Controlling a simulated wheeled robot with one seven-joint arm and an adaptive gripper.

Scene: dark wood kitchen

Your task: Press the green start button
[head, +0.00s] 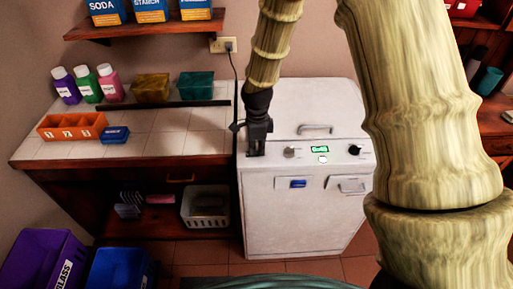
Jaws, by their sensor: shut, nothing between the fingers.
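A white top-opening machine (308,225) stands in the middle of the head view. Its sloped control strip holds a small lit green display (319,149). Just below the display is a small pale green button (323,160), unobstructed. My gripper (256,151) is shut and empty, pointing down at the left end of the control strip. It is well left of the button. I cannot tell whether its tips touch the machine.
A tiled counter (160,147) on the left carries bottles, two bins (150,88), an orange divided tray (72,126) and a blue box (114,135). A cord hangs from the outlet (222,44) behind my gripper. My arm covers the machine's right side. Crates stand at lower left.

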